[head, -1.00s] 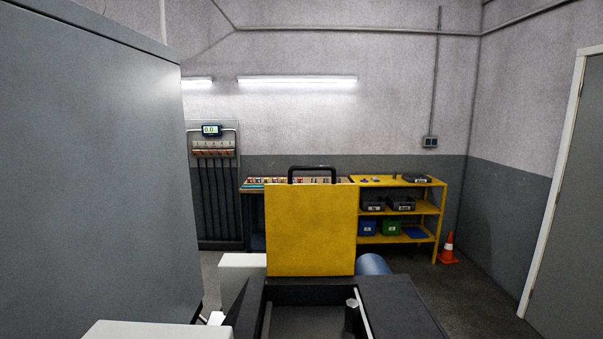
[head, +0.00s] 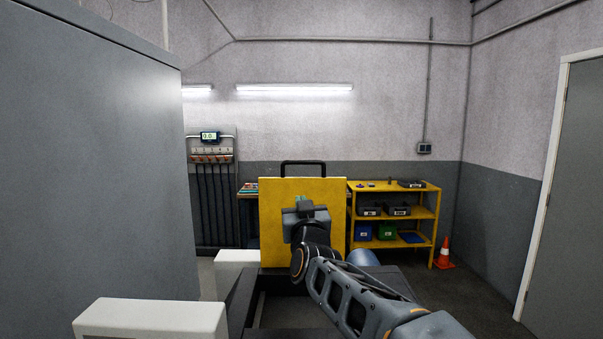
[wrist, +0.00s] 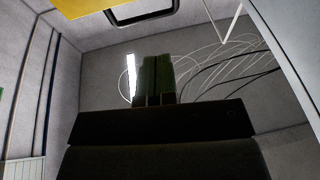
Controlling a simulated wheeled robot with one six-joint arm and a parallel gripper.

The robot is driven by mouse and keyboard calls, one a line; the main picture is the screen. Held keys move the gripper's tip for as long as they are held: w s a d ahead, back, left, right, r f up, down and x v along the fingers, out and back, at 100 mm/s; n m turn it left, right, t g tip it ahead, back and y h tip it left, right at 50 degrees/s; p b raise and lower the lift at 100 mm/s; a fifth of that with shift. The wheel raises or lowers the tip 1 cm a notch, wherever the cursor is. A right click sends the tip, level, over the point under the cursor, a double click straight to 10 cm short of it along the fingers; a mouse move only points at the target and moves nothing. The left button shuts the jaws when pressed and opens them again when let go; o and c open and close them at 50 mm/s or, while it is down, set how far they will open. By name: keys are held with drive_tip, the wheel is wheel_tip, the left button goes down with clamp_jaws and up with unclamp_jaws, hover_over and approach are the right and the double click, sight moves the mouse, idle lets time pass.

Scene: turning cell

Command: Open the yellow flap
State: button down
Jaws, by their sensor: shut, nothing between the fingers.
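The yellow flap (head: 275,225) stands upright at the rear of a dark open box, with a black handle (head: 303,163) on its top edge. In the wrist view a strip of the flap (wrist: 88,7) and the dark handle (wrist: 145,10) show at the top edge. My gripper (head: 300,199) is in front of the flap's face in the head view, below the handle, and covers part of it. In the wrist view my gripper (wrist: 155,75) has its fingers together with nothing between them. It is apart from the handle there; contact with the flap cannot be told.
The dark box (head: 290,310) lies open below the flap, partly hidden by my arm. A tall grey cabinet (head: 90,170) fills the left side. A yellow shelf (head: 395,186) with bins and an orange cone (head: 444,254) stand behind at right. Floor at right is clear.

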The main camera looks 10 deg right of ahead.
sight(302, 164)
drive_tip(key=w+d+r+h+p, duration=0.1)
drive_tip(key=w+r+p, duration=0.1)
drive_tip(key=w, duration=0.2)
drive_tip(key=w+d+r+m+t+h+p, duration=0.1)
drive_tip(key=w+r+p, duration=0.1)
drive_tip(key=w+r, duration=0.1)
drive_tip(key=w+d+r+m+t+h+p, duration=0.1)
drive_tip(key=w+r+p, duration=0.1)
drive_tip(key=w, duration=0.3)
drive_tip(key=shift+w+r+p, duration=0.2)
drive_tip(key=shift+p, duration=0.15)
drive_tip(key=shift+w+d+f, duration=0.1)
drive_tip(key=shift+w+f, duration=0.2)
drive_tip(key=shift+w, duration=0.2)
